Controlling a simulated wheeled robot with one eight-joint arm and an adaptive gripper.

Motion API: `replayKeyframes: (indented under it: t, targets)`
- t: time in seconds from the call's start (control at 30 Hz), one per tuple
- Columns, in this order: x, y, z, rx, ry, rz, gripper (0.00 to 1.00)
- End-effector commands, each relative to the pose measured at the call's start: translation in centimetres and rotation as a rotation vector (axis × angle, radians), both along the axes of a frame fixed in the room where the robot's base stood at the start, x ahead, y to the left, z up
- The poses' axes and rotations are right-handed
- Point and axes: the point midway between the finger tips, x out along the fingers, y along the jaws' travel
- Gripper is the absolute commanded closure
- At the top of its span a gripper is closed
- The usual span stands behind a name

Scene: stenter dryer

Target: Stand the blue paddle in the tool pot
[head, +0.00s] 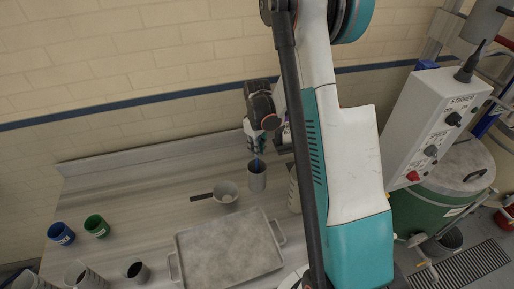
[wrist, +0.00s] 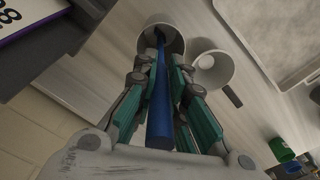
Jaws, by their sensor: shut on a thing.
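The blue paddle (wrist: 159,105) is held between the teal fingers of my gripper (wrist: 166,95) in the wrist view. Its far end reaches into the mouth of the light grey tool pot (wrist: 148,43). In the head view a short piece of the blue paddle (head: 257,161) shows between my gripper (head: 258,150) and the tool pot (head: 257,182). The gripper is above the pot, shut on the paddle. The paddle's lower end is hidden inside the pot, so I cannot tell if it touches the bottom.
A pale saucepan with a dark handle (head: 225,192) stands close to the left of the pot. A grey tray (head: 228,250) lies in front. Blue (head: 61,233) and green (head: 97,225) cups stand at the left. A white bottle (head: 294,190) is at the right, partly hidden by my arm.

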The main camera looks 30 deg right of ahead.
Motion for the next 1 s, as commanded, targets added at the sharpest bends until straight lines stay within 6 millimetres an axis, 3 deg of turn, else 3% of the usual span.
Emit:
replayKeyframes:
  t: [0.27,0.3,0.37,0.4,0.83,1.0]
  targets:
    - [0.0,0.0,-0.3,0.0,0.0,0.0,1.0]
    - [0.0,0.0,-0.3,0.0,0.0,0.0,0.84]
    - [0.0,0.0,-0.2,0.0,0.0,0.0,0.7]
    - [0.0,0.0,-0.2,0.0,0.0,0.0,0.68]
    - [0.0,0.0,0.1,0.0,0.0,0.0,0.68]
    - [0.0,0.0,1.8,0.0,0.0,0.0,0.68]
